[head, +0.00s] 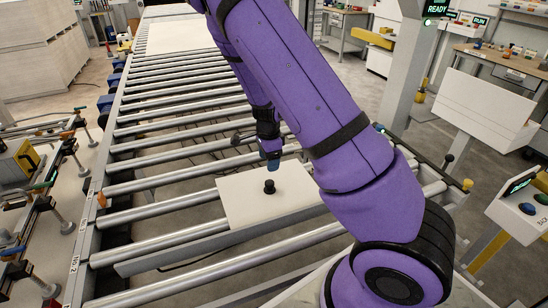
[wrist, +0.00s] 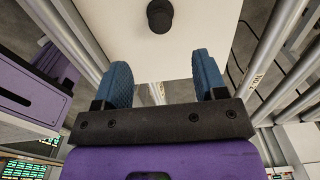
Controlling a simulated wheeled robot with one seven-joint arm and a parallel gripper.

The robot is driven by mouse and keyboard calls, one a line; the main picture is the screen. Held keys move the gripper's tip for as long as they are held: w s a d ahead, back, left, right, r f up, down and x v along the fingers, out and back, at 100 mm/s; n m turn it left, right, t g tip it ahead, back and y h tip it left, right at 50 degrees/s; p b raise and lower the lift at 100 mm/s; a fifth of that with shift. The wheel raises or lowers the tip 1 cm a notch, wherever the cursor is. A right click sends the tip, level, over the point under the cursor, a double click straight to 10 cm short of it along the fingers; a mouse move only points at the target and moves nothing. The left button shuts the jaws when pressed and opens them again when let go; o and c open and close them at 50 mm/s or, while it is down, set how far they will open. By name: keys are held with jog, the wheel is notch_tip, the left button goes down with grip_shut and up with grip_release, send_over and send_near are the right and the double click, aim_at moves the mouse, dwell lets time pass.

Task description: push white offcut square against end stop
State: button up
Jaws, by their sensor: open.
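The white offcut (head: 242,206) is a flat panel lying on the rollers, with a black knob (head: 269,186) standing on it. In the wrist view the offcut (wrist: 110,30) fills the upper middle, with the knob (wrist: 160,16) beyond my fingers. My gripper (head: 272,158) is at the offcut's far edge in the head view. In the wrist view its blue fingers (wrist: 163,75) are spread apart with nothing between them. A flat grey bar (head: 170,251) crosses at the offcut's near edge; I cannot tell if it is the end stop or if they touch. My arm hides the offcut's right part.
The roller conveyor (head: 176,135) runs away from me, with bare rollers beyond the offcut. Another white panel (head: 180,36) lies at its far end. A control box (head: 525,208) stands at right. Clamps and tools (head: 45,190) sit along the left.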

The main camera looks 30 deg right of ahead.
aim_at(269, 182)
notch_tip(269, 182, down, 11)
jog(key=shift+r, duration=0.1)
dwell(0.7)
grip_shut()
